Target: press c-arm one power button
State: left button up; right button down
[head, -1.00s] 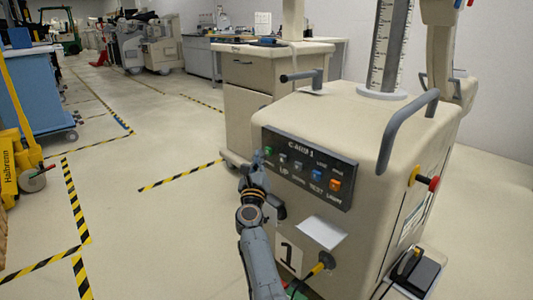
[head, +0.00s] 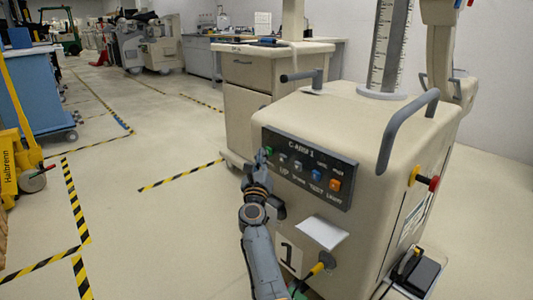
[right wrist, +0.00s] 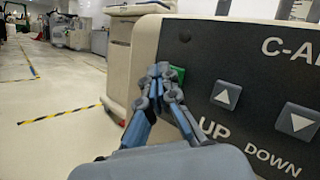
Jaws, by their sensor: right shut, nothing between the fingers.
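The C-arm one cart is a beige box with a dark control panel (head: 311,168) on its front, labelled C-ARM 1. A green button (head: 268,149) sits at the panel's left end; it also shows in the right wrist view (right wrist: 178,73), partly behind the fingers. My right gripper (head: 260,157) is shut and empty, with its fingertips at the green button's left edge. In the right wrist view the fingertips (right wrist: 161,70) overlap the button; I cannot tell whether they touch it. UP (right wrist: 227,95) and DOWN (right wrist: 297,121) arrow buttons are to the right. My left gripper is out of view.
Blue (head: 316,175) and orange (head: 335,184) buttons are further right on the panel. A grey handle (head: 408,125) and a red knob (head: 434,184) stick out from the cart. A beige cabinet (head: 250,75) stands behind.

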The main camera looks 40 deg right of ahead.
jog(key=shift+d, duration=0.25)
jog(key=shift+a, duration=0.1)
dwell(0.3)
jog(key=shift+a, duration=0.55)
jog(key=a, duration=0.6)
jog(key=shift+s, duration=0.25)
